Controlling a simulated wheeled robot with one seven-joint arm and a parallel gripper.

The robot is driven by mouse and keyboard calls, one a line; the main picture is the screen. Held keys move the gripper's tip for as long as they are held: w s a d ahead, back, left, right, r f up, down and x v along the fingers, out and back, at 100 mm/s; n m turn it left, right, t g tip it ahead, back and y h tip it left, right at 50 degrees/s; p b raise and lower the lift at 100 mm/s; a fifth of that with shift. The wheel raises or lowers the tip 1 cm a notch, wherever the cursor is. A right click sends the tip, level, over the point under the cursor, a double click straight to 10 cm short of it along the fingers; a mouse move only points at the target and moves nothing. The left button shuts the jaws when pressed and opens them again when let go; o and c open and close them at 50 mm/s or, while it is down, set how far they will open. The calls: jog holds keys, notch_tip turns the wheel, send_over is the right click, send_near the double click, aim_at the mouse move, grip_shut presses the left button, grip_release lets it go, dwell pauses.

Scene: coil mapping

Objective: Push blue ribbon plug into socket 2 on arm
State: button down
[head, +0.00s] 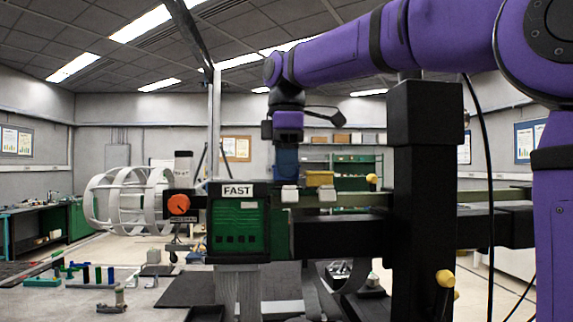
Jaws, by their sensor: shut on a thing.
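My gripper (287,140) hangs down from my purple arm near the middle of the view, above the dark horizontal arm of the rig. It is shut on a dark blue piece, the blue ribbon plug (287,164), which points down. Two small white blocks, apparently sockets, sit side by side on the rig's arm: a left one (290,194) and a right one (327,193). The plug is above the left block; I cannot tell whether they touch. No socket numbers are readable. The fingertips are small and hard to make out.
A green box with a FAST label (237,190) and an orange knob (179,204) stand left of the plug. A yellow block (319,178) is just right of it. A thick black post (425,170) rises farther right. A white ring frame (128,202) is at left.

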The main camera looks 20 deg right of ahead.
jog(key=shift+f, duration=0.7)
dwell(0.6)
jog(key=c, duration=0.9)
grip_release()
notch_tip(320, 180, up, 11)
jog(key=shift+f, duration=0.1)
jog(key=shift+s, duration=0.1)
